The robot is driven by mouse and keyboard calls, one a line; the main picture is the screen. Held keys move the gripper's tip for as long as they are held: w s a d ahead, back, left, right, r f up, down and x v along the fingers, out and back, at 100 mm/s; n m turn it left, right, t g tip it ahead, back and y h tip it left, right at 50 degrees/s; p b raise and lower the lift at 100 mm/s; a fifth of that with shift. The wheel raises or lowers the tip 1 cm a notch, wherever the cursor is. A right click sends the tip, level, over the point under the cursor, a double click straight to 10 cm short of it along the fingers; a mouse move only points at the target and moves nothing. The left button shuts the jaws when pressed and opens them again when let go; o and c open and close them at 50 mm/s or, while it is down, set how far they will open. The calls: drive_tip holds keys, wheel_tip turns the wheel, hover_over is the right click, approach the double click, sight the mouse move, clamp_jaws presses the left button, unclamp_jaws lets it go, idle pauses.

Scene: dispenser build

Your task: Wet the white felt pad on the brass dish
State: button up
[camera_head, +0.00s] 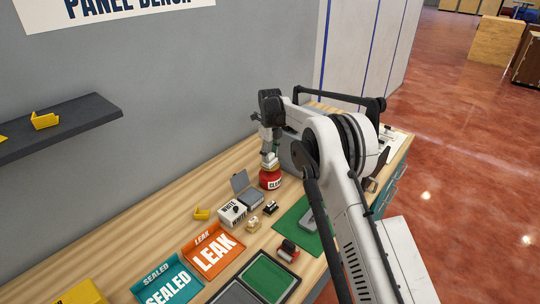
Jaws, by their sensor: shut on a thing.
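My gripper (267,152) points down over a red can (270,179) that stands on the bench with a white label, its lettering partly readable. The gripper is shut on a small pale piece that looks like the white felt pad (268,158). The pale piece is right above the can's top, where a brassy part, seemingly the brass dish (270,166), shows. The parts are too small to tell whether pad and dish touch, or whether the pad is wet.
Left of the can are an open grey case (250,196), a white box (232,213) and a yellow holder (202,214). Orange LEAK (213,252) and teal SEALED (168,283) trays lie nearer. A green mat (291,224) is at right. A dark shelf (60,127) juts from the wall.

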sight(270, 154)
drive_tip(key=shift+f+b, duration=0.45)
drive_tip(key=shift+f, duration=0.15)
idle(0.7)
idle(0.7)
drive_tip(key=shift+r+p, duration=0.8)
drive_tip(key=shift+r, duration=2.75)
